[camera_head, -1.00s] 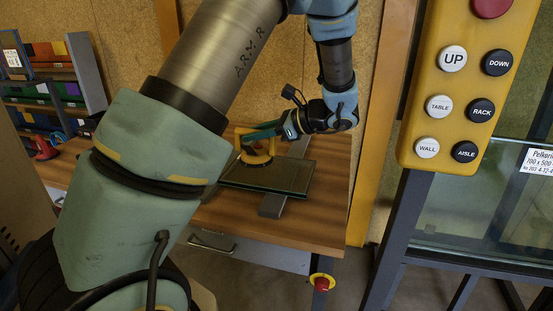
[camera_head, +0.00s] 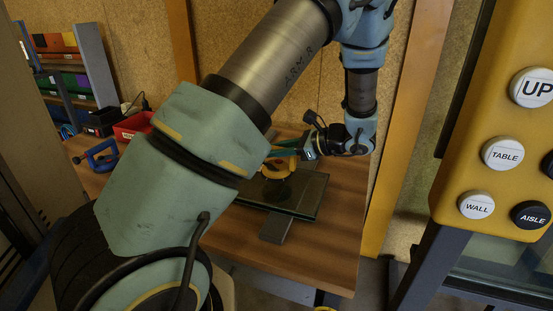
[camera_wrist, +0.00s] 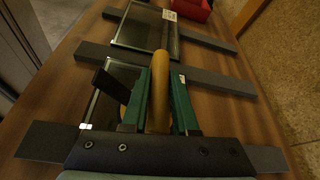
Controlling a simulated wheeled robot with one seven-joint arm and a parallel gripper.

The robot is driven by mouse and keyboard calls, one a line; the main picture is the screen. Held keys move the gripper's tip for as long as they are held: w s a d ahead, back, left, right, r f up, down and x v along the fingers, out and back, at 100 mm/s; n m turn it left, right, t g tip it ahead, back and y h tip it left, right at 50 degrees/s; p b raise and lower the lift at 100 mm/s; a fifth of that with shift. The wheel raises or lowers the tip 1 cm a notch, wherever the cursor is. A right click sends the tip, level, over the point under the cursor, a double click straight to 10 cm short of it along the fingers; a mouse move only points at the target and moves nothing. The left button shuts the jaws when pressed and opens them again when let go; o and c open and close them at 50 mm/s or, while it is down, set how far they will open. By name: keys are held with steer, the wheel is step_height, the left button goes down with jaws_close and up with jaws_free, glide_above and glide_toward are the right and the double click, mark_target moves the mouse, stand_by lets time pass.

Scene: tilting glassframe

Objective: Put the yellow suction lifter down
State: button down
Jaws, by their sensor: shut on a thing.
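The yellow suction lifter (camera_head: 271,172) is over the glass pane (camera_head: 300,196) on the wooden table, at or just above its surface; I cannot tell whether its cup touches. My gripper (camera_head: 287,150) is shut on the lifter's handle. In the wrist view, the yellow handle (camera_wrist: 159,92) stands between the green fingers of my gripper (camera_wrist: 160,85). My fingers and wrist hide most of the lifter's cup and part of the pane below.
Grey bars (camera_wrist: 215,79) lie across the wooden table (camera_head: 330,235). A blue tool (camera_head: 100,157) and a red bin (camera_head: 134,125) are at the table's left. A yellow button panel (camera_head: 470,165) stands at the right.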

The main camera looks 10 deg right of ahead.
mark_target(276, 165)
steer(key=shift+f, duration=1.6)
steer(key=shift+f, duration=0.1)
steer(key=c, duration=0.7)
jaws_free()
